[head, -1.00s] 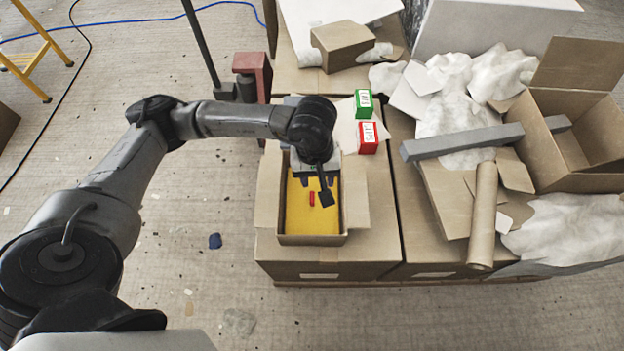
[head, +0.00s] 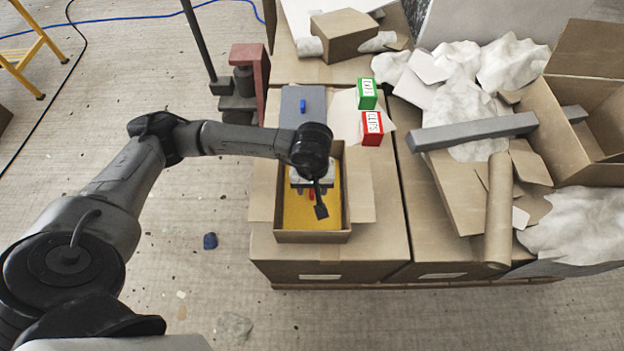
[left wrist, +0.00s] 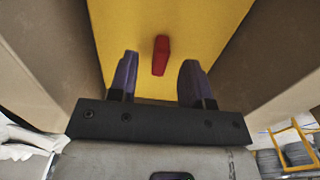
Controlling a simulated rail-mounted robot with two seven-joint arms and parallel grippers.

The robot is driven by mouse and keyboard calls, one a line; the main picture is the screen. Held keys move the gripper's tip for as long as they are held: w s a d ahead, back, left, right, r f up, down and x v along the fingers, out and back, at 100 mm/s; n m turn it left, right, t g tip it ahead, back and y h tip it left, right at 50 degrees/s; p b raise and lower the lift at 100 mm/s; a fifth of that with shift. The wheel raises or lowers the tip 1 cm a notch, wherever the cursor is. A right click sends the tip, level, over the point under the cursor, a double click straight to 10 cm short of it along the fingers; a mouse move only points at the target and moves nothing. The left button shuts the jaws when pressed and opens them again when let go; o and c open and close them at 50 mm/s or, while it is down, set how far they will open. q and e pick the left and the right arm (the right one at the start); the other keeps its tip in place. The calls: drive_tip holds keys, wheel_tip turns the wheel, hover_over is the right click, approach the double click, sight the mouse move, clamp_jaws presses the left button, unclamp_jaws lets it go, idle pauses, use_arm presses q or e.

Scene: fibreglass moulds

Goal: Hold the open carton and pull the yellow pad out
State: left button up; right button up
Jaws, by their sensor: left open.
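The open carton (head: 312,237) stands on a large cardboard box with its flaps spread. The yellow pad (head: 295,215) lies inside it, and it also fills the middle of the left wrist view (left wrist: 205,22). A small red tab (left wrist: 161,55) stands up from the pad; in the head view it is partly hidden (head: 311,195). My left gripper (head: 312,191) is open over the pad, inside the carton's outline. In the left wrist view, its two purple fingertips (left wrist: 159,68) lie either side of the tab, apart from it. My right gripper is not in view.
A green box (head: 366,94) and a red box (head: 371,129) stand behind the carton to the right. A grey panel with a blue tab (head: 303,106) lies behind it. A grey bar (head: 470,133), cardboard tube (head: 497,210) and crumpled paper (head: 510,62) clutter the right.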

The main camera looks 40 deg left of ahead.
use_arm(q)
drive_tip(key=shift+f, duration=0.85)
clamp_jaws()
idle(0.9)
